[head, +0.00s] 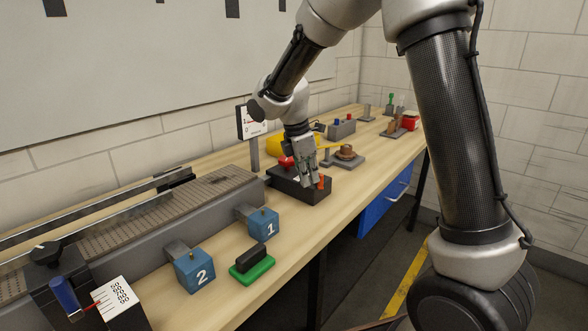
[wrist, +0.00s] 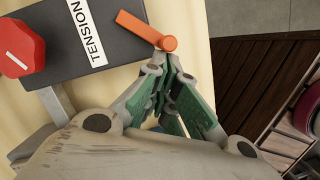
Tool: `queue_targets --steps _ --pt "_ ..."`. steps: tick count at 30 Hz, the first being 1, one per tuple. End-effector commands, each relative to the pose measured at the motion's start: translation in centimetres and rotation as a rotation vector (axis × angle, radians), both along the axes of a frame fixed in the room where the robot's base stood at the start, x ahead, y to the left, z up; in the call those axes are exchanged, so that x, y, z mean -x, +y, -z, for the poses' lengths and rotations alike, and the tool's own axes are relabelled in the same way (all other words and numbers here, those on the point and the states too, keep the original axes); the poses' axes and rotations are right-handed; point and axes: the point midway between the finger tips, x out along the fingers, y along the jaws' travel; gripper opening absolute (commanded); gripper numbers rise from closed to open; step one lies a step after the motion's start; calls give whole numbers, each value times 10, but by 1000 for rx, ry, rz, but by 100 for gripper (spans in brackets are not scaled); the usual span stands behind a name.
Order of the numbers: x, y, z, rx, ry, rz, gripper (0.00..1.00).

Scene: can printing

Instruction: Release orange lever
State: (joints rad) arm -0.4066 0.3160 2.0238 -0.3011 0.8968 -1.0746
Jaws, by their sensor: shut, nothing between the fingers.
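The orange lever (wrist: 146,28) sits at the edge of a dark box labelled TENSION (wrist: 105,65) in the wrist view. It has a long arm and a round end. In the head view the orange lever (head: 321,182) shows small at the right end of the black box (head: 284,182). My gripper (wrist: 171,60) is shut, with its fingertips close by the round end of the lever. I cannot tell whether they touch it. In the head view my gripper (head: 312,183) points down just beside the lever.
A red knob (wrist: 20,46) is on the same box. A conveyor (head: 160,212) and blue blocks marked 1 (head: 263,225) and 2 (head: 194,271) stand to the left. A green-based stamp (head: 252,264) lies in front. A grey plate with a brown round piece (head: 346,153) is behind my gripper.

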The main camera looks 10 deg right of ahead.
Motion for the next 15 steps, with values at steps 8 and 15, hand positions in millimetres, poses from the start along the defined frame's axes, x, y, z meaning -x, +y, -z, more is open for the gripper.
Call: queue_targets --steps 8,15 --pt "9 -14 0 1 0 -208 0" --pt "11 -21 0 1 1 -250 0"
